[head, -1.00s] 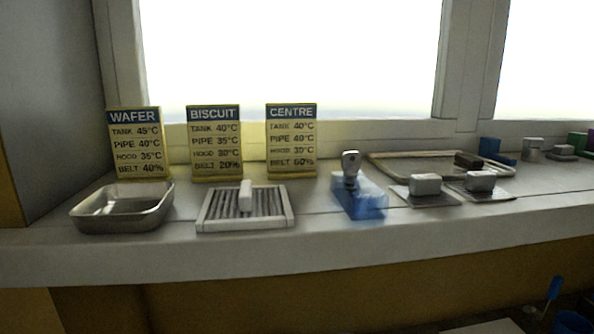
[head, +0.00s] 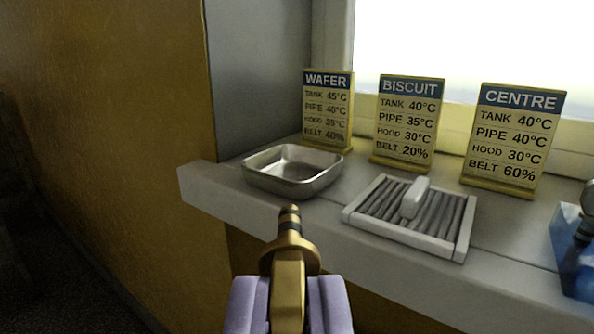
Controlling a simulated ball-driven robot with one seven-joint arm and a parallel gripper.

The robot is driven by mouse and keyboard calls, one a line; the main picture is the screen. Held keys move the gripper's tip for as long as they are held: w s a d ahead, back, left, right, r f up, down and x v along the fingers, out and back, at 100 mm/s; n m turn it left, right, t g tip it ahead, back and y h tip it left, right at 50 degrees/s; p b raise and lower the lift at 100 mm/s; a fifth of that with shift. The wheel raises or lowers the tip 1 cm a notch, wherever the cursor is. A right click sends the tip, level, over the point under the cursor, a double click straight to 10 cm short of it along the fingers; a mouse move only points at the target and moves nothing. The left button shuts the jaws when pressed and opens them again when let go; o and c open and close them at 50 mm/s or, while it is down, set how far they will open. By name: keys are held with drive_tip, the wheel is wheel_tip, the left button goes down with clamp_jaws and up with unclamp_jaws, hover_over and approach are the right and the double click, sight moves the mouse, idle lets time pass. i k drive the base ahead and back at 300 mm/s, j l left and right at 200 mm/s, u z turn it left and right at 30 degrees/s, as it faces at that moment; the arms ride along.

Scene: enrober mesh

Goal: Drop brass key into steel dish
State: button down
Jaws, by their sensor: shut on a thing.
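The brass key (head: 290,262) is held upright in my gripper (head: 288,305), with its collar and dark-banded tip pointing up and away. The two pale purple fingers are shut on its lower part. The steel dish (head: 257,180) is a shallow, empty rectangular pan near the left end of the window ledge. In the picture the key's tip lies just below the dish's front wall. The key is nearer to me than the dish and apart from it, in front of the ledge.
The ledge (head: 330,222) has a free left end. A ribbed white tray (head: 455,245) with a pale handle stands right of the dish. WAFER (head: 328,112), BISCUIT (head: 408,125) and CENTRE (head: 512,140) cards stand behind. A blue block (head: 572,262) is at the right edge.

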sight(299, 177)
drive_tip(key=i+j+z, duration=0.1)
drive_tip(key=z, duration=0.35)
drive_tip(key=j+z, duration=0.1)
drive_tip(key=z, duration=0.3)
drive_tip(key=i+j+z, duration=0.1)
drive_tip(key=z, duration=0.35)
drive_tip(key=j+z, duration=0.2)
drive_tip(key=z, duration=0.25)
drive_tip(key=j+z, duration=0.2)
drive_tip(key=z, duration=0.2)
drive_tip(key=j+z, duration=0.15)
drive_tip(key=j, duration=0.25)
drive_tip(key=k+j+z, duration=0.15)
drive_tip(key=j, duration=0.25)
drive_tip(key=j+z, duration=0.15)
drive_tip(key=j, duration=0.25)
drive_tip(key=k+j+z, duration=0.1)
drive_tip(key=j, duration=0.3)
drive_tip(key=k+j+z, duration=0.15)
drive_tip(key=j, duration=0.45)
drive_tip(key=k+j, duration=0.15)
drive_tip(key=j, duration=0.1)
